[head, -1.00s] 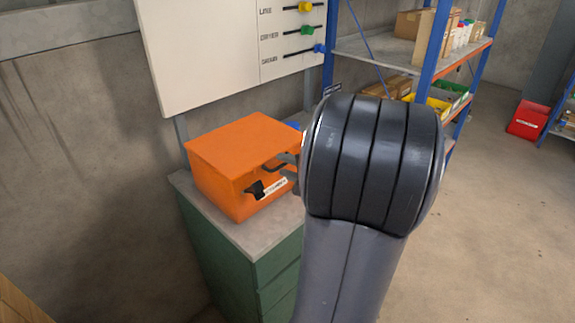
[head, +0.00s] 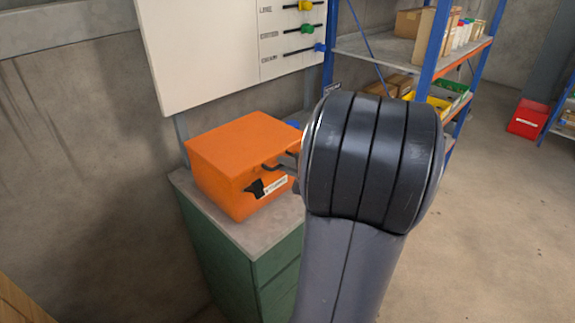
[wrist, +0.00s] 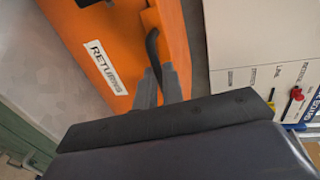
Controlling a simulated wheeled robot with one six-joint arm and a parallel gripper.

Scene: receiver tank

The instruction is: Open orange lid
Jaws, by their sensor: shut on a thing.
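The orange box with its orange lid (head: 240,142) stands on a cabinet, and the lid lies flat on top as far as I can see. A black latch (head: 258,188) and a white label are on its front. In the wrist view the orange front (wrist: 125,60) fills the top, with the label "RETURNS" (wrist: 103,66). My gripper (wrist: 160,75) is shut on the dark handle (wrist: 152,45) at the box front. In the head view my gripper (head: 280,165) is at the box's front right, and my arm hides the box's right side.
The grey top (head: 245,235) of the green cabinet (head: 270,275) bears the box. A white board (head: 215,50) with coloured sliders hangs behind it. Blue shelving (head: 425,60) with cartons and bins stands behind on the right. A red bin (head: 528,120) is on the floor at far right.

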